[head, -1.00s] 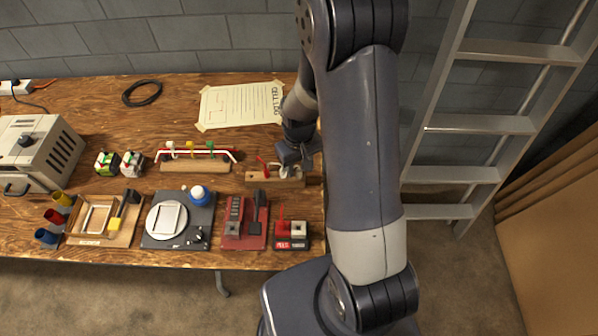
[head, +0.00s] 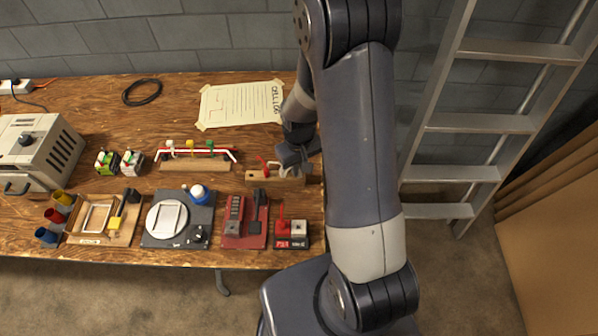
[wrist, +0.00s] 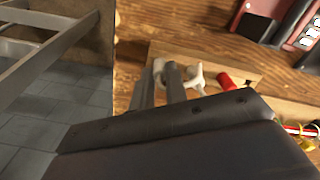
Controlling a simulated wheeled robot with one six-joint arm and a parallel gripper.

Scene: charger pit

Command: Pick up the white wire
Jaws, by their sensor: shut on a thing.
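The white wire (wrist: 194,76) shows in the wrist view as a short bent white piece at my fingertips, over a wooden block (wrist: 215,68). My gripper (wrist: 162,82) is shut on it. In the head view my gripper (head: 292,163) is low over the right end of the block (head: 262,180) and hides part of the white wire (head: 283,171). A red piece (wrist: 229,83) stands in the block beside the white wire. I cannot tell whether the white wire is clear of the block.
A wooden rack (head: 195,165) with coloured pieces stands to the left. A red-and-grey box (head: 292,235) and a red tray (head: 246,230) lie in front. A paper sheet (head: 238,104) lies behind. A ladder (head: 470,123) stands right of the table.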

